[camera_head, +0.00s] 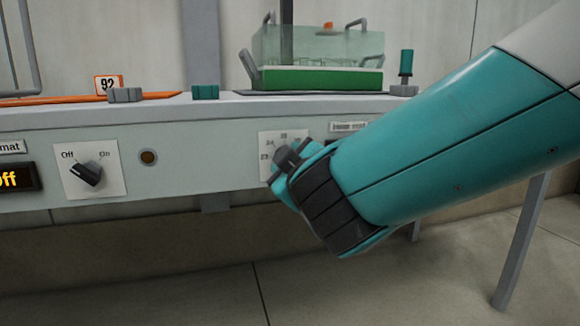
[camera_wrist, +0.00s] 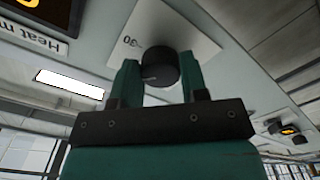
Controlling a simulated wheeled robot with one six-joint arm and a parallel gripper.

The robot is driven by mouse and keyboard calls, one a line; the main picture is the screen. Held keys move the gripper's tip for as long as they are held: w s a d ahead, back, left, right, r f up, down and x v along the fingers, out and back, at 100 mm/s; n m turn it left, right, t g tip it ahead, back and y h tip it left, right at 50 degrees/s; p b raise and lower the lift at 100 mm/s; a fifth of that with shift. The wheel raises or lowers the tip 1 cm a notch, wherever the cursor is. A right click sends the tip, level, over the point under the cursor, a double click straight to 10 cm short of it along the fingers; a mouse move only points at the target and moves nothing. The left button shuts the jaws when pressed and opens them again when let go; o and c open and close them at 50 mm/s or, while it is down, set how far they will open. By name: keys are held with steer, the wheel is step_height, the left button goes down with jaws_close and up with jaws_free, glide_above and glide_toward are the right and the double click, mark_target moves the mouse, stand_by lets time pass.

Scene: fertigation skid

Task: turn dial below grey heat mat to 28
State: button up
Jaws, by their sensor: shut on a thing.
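The dial (camera_wrist: 160,66) is a round black knob on a white scale plate (camera_wrist: 190,25) on the panel front. In the wrist view it sits between the two teal fingers of my gripper (camera_wrist: 160,88), which is shut on it. The head view shows the plate (camera_head: 268,138) with small numbers along its top and left; I read about 23 and 24. My gripper (camera_head: 284,166) and arm cover the rest, so the dial's pointer reading cannot be told. The grey heat mat (camera_head: 320,93) lies on the bench above, under a clear-lidded green tray (camera_head: 310,79).
An orange mat (camera_head: 60,100) and a 92 tag (camera_head: 108,84) are on the bench. A bench leg (camera_head: 520,245) stands at right.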

stand_by(0.3)
steer(key=o, duration=0.9)
steer(key=shift+s, duration=0.1)
steer(key=b+v, duration=0.1)
steer(key=v, duration=1.6)
steer(key=shift+s+d+r+b, duration=0.1)
steer(key=shift+s+b, duration=0.05)
steer(key=shift+b, duration=0.15)
